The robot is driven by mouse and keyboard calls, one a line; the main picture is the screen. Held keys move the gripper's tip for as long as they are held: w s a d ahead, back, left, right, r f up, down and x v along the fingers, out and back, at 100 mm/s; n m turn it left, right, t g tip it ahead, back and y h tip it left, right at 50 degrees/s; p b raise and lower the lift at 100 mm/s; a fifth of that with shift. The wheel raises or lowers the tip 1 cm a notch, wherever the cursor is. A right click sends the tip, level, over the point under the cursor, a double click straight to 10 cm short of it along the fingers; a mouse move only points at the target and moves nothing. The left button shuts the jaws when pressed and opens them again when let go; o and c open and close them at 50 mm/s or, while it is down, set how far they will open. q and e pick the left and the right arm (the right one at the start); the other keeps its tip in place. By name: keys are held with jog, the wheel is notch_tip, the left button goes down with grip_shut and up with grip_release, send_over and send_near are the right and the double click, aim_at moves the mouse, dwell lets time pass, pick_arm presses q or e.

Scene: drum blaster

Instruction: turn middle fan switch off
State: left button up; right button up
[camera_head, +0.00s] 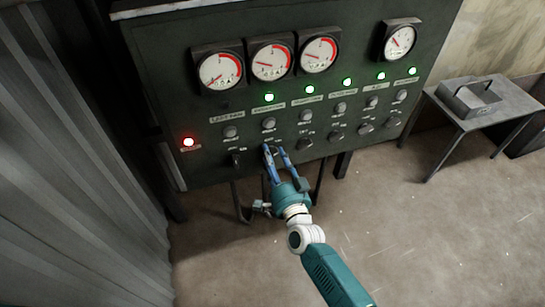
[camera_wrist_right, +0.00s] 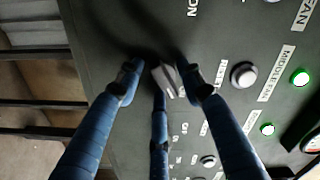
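The dark control panel (camera_head: 180,85) carries a row of knob-like switches under round grey buttons. The middle fan label (camera_wrist_right: 277,73) shows in the right wrist view, with a grey button (camera_wrist_right: 243,75) on one side and a lit green lamp (camera_wrist_right: 300,77) on the other. In line with them, a grey switch (camera_wrist_right: 168,82) stands between the fingertips of my right gripper (camera_wrist_right: 160,76). The fingers are spread around it; whether they touch it I cannot tell. In the head view my right gripper (camera_head: 274,150) covers this switch. My left gripper is not in view.
Neighbouring switches (camera_head: 306,142) stand close to the right and another (camera_head: 236,160) to the left. Round gauges (camera_head: 271,62) sit above. A red lamp (camera_head: 188,142) is lit at the left. A small table (camera_head: 510,105) with a metal box stands right; the floor between is clear.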

jog(key=c, duration=0.9)
jog(key=shift+s, duration=0.1)
jog(key=shift+c, duration=0.3)
jog(key=n, duration=0.4)
jog(key=n+p, duration=0.1)
jog(key=n, duration=0.3)
jog(key=n+p, duration=0.1)
jog(key=n, duration=0.2)
jog(key=shift+d+f+n, duration=0.1)
jog(key=shift+d+n, duration=0.25)
jog(key=shift+n, duration=0.05)
jog(key=o, duration=1)
jog(key=shift+d, duration=0.1)
jog(key=shift+c, duration=0.2)
jog(key=shift+r, duration=0.2)
